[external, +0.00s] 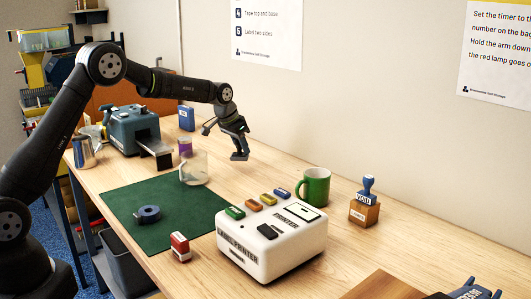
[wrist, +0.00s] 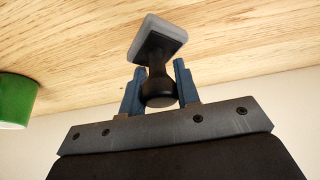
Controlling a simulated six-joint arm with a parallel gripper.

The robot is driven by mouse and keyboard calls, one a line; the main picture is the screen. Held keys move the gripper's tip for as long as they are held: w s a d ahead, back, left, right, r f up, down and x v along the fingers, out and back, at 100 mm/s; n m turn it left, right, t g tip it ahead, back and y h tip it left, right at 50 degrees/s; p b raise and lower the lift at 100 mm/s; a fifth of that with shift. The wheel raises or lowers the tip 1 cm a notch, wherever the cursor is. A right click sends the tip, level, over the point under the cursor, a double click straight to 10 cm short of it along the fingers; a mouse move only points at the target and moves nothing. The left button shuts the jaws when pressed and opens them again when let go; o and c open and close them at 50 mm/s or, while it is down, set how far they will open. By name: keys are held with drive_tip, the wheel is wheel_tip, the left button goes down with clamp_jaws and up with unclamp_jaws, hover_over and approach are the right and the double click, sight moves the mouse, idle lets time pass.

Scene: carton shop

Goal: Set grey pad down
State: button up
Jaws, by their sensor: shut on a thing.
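The grey pad (wrist: 163,30) is a light grey block on a black base with a round-ended black handle. My gripper (wrist: 159,78) is shut on the black handle, with one blue finger on each side. In the external view my gripper (external: 236,130) points down with the grey pad (external: 240,156) below it. The pad is beyond the far right side of the green mat (external: 165,222). I cannot tell whether its underside touches the wooden table.
A clear jar (external: 194,170) stands left of the pad. A green mug (external: 316,187), a label printer (external: 272,245) with small coloured stamps, and a VOID stamp (external: 365,202) on a wooden block stand to the right. Bare table lies between the pad and the mug.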

sight(239, 150)
drive_tip(key=shift+w+f, duration=0.1)
drive_tip(key=shift+f, duration=1.95)
drive_tip(key=o, duration=1)
drive_tip(key=shift+f, duration=0.15)
drive_tip(key=shift+a+r, duration=0.1)
drive_tip(key=shift+r, duration=0.3)
drive_tip(key=v, duration=1.1)
drive_tip(key=shift+a+r, duration=0.1)
drive_tip(key=shift+r, duration=0.1)
drive_tip(key=shift+f, duration=0.15)
